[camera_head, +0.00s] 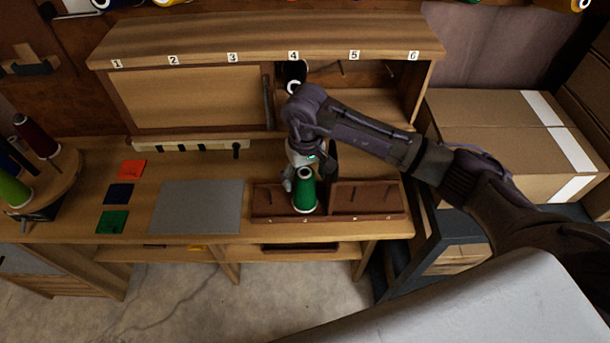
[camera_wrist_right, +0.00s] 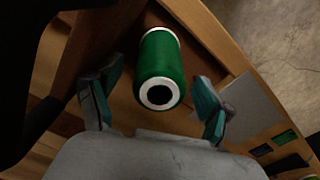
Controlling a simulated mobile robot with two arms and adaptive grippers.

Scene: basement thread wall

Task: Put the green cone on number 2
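The green cone (camera_head: 305,191) is a spool of green thread with a pale top rim. It stands in the left part of a brown wooden tray (camera_head: 379,217) on the bench. My right gripper (camera_head: 299,176) is just beside and above it. In the right wrist view, the open fingers (camera_wrist_right: 158,78) are spread wide, with the cone (camera_wrist_right: 160,60) between and beyond them and gaps on both sides. The number 2 label (camera_head: 173,60) is on the cabinet's top edge, toward the left. A closed wooden panel (camera_head: 195,97) is below it. My left gripper is not in view.
A black cone (camera_head: 294,72) with a white end sits below label 4. A grey mat (camera_head: 198,207) and red, blue and green squares (camera_head: 132,169) lie left of the tray. A thread stand (camera_head: 55,190) is far left; cardboard boxes (camera_head: 490,155) stand right.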

